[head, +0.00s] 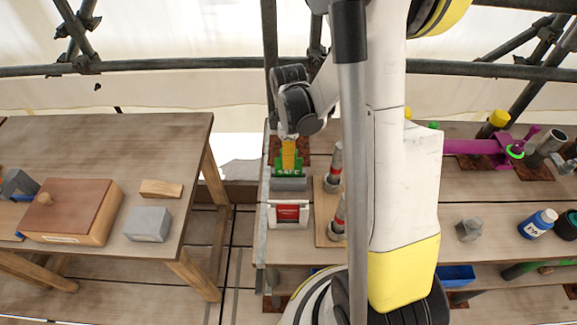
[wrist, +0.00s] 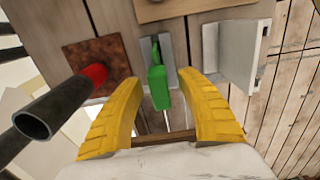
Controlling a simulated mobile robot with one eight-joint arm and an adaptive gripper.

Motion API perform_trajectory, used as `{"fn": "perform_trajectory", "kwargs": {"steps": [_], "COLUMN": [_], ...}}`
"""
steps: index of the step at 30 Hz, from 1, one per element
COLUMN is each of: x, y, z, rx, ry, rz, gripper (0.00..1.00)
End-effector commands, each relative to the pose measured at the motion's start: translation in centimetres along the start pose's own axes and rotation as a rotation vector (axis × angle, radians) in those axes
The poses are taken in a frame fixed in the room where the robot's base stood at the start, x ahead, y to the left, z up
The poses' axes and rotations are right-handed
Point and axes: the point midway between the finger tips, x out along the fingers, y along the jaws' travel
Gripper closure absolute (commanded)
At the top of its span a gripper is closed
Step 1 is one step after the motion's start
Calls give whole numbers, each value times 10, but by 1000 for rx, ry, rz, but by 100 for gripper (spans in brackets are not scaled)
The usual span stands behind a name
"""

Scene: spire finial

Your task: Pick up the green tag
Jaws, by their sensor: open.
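The green tag (head: 289,169) reads "SAFE" and stands upright in a grey slotted holder (head: 289,184) on the right-hand bench. In the wrist view the green tag (wrist: 158,88) lies between the two yellow fingers of my gripper (wrist: 157,76), with a gap on each side. The fingers are open and hold nothing. In the head view my gripper (head: 289,150) is directly above the tag, its lower tips partly overlapping it in the picture. Part of the grey holder (wrist: 146,50) shows behind the tag.
A white holder with a red front (head: 288,212) stands close in front. Red-and-grey cylinders (head: 335,165) stand on a board to the right. A separate table (head: 120,135) holds a wooden box (head: 70,210).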

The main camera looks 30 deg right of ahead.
Motion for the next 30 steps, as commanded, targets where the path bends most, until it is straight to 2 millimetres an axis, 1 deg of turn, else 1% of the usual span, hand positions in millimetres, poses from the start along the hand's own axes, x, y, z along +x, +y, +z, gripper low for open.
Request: {"fn": "perform_trajectory", "kwargs": {"steps": [1, 2, 3, 6, 16, 20, 23, 26, 29, 30], "x": [0, -1, -1, -1, -1, -4, -13, -27, -46, -49], "y": [0, 0, 0, 0, 0, 0, 0, 0, 0, 5], "z": [0, 0, 0, 0, 0, 0, 0, 0, 0, 7], "rx": [0, 0, 0, 0, 0, 0, 0, 0, 0, 5], "ry": [0, 0, 0, 0, 0, 0, 0, 0, 0, 0], "rz": [0, 0, 0, 0, 0, 0, 0, 0, 0, 0], "gripper": [55, 59, 72, 100, 100, 100, 100, 100, 100, 100]}}
